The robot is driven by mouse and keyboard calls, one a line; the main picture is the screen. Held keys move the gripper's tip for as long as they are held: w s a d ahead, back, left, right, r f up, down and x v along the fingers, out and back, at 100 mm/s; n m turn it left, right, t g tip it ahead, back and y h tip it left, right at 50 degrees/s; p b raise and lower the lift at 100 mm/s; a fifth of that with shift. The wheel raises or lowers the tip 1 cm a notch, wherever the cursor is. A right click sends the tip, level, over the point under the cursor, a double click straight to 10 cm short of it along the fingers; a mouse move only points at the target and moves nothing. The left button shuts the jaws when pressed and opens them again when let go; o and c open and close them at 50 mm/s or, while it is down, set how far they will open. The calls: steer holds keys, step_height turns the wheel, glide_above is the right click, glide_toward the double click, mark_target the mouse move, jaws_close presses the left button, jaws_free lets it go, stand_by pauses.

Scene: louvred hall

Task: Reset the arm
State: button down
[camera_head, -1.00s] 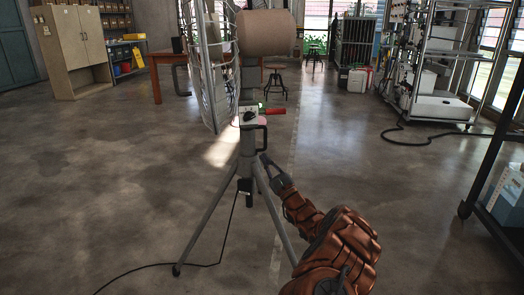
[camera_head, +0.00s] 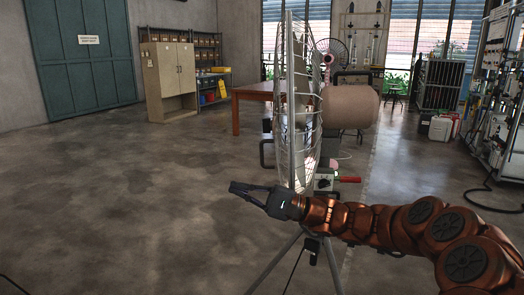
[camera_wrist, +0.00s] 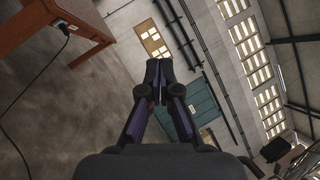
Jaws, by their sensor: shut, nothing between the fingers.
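My gripper (camera_head: 240,189) is at the end of my copper-coloured arm, which reaches in from the lower right of the head view and points left. The gripper is shut and empty, in front of the fan stand and to the left of its upright. In the wrist view its two fingers (camera_wrist: 159,72) meet in the middle of the picture, with nothing between them. The large fan (camera_head: 297,110) stands just behind my wrist in the head view, with its round motor housing (camera_head: 349,106) to the right. My arm hides part of the stand.
A red-brown table (camera_head: 236,115) stands behind the fan and shows tilted in the wrist view (camera_wrist: 40,22). A beige cabinet (camera_head: 169,75), a teal door (camera_head: 85,55) and shelves are at the back. A wheeled rack is at the right. The floor on the left is clear.

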steer(key=s+a+r+n+g+h+p, duration=0.1)
steer(key=s+n+g+h+p, duration=0.3)
steer(key=s, duration=0.8)
steer(key=s+a+r+n+g+h+p, duration=0.15)
steer(key=s+h+p, duration=0.45)
steer(key=s, duration=0.6)
steer(key=s+d+t+h+p, duration=0.1)
steer(key=s+d+h+p, duration=0.4)
steer(key=d, duration=0.7)
steer(key=s+d+t+h+p, duration=0.2)
steer(key=s+d+h+p, duration=0.4)
steer(key=d, duration=0.6)
steer(key=shift+s+d+m+h+p, duration=0.3)
steer(key=shift+s+d+m+p, duration=0.15)
steer(key=shift+s, duration=0.5)
steer(key=shift+r, duration=0.1)
